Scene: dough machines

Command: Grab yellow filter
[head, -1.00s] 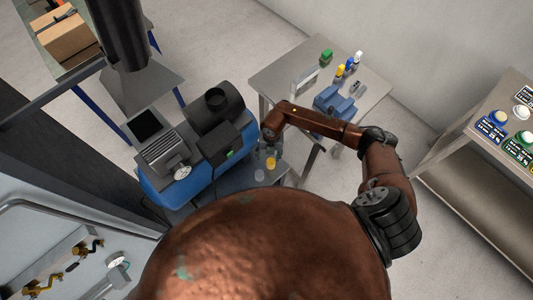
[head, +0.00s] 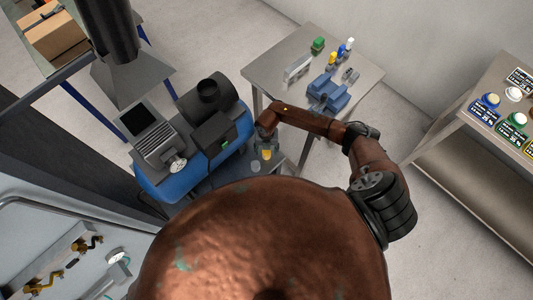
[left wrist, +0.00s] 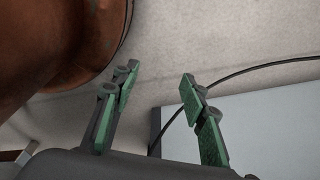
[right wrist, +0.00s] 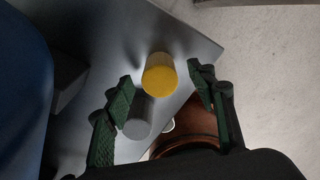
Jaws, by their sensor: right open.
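The yellow filter (right wrist: 159,78) is a short round piece with a yellow top and a paler side. It stands on a grey metal surface and shows in the head view (head: 266,155) just below my right gripper (head: 266,143). In the right wrist view, my right gripper (right wrist: 160,88) is open, with the filter between the lines of its green-padded fingers, near the tips and not gripped. My left gripper (left wrist: 160,88) is open and empty in the left wrist view, away from the filter.
A grey cylinder (right wrist: 138,118) stands close beside the filter, near the left finger. A blue machine (head: 165,183) stands left of my right gripper. A metal table (head: 283,58) with small coloured items is beyond. Another table (head: 440,120) with coloured buttons is at right.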

